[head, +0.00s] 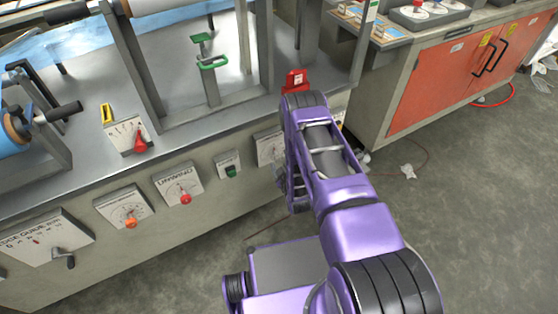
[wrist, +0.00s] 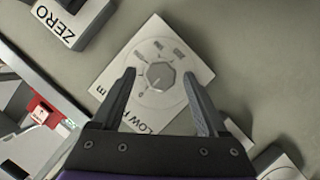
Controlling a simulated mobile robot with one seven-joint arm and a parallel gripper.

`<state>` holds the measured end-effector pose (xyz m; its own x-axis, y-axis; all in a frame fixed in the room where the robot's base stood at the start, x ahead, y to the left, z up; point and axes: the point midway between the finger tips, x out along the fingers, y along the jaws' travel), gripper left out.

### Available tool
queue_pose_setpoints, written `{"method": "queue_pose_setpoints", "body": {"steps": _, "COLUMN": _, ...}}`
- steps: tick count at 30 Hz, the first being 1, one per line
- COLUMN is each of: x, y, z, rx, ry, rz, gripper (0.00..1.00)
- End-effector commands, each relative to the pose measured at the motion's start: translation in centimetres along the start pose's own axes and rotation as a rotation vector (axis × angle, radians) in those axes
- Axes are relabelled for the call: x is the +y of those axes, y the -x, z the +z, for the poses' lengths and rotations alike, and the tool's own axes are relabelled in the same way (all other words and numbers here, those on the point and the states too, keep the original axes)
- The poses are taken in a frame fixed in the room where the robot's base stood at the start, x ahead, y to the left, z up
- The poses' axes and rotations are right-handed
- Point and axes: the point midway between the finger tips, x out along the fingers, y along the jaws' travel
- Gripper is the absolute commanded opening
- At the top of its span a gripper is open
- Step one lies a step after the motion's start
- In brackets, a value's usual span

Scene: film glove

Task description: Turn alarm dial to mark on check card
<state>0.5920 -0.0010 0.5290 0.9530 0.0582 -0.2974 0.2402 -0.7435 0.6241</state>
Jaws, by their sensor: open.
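A pale dial plate (wrist: 178,50) with a grey faceted knob (wrist: 160,76) faces the wrist camera. I cannot read the word alarm. My gripper (wrist: 158,75) is open, its two dark fingers on either side of the knob with visible gaps. Contact depth cannot be told. In the head view a dial plate (head: 267,147) on the front panel is partly hidden behind my purple arm, which also hides most of the gripper. I cannot pick out the check card for certain.
A plate marked ZERO (wrist: 62,24) lies close by in the wrist view. A red block (head: 295,82) stands on the bench edge above.

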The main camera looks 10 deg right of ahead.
Motion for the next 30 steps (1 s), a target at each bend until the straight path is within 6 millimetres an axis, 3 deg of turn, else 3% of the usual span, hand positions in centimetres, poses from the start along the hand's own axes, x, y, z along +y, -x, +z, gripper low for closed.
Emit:
{"method": "queue_pose_setpoints", "body": {"steps": 6, "x": 0.0, "y": -1.8, "z": 0.1, "rx": 0.000, "ry": 0.000, "rz": 0.000, "gripper": 0.76}}
{"method": "queue_pose_setpoints", "body": {"steps": 15, "x": 0.0, "y": -2.0, "z": 0.0, "rx": -0.001, "ry": 0.000, "rz": -0.001, "gripper": 0.76}}
{"method": "queue_pose_setpoints", "body": {"steps": 27, "x": 0.0, "y": -2.0, "z": 0.0, "rx": -0.001, "ry": 0.000, "rz": -0.001, "gripper": 0.04}}
{"method": "queue_pose_setpoints", "body": {"steps": 30, "x": 0.0, "y": -2.0, "z": 0.0, "rx": -0.001, "ry": 0.000, "rz": -0.001, "gripper": 0.00}}
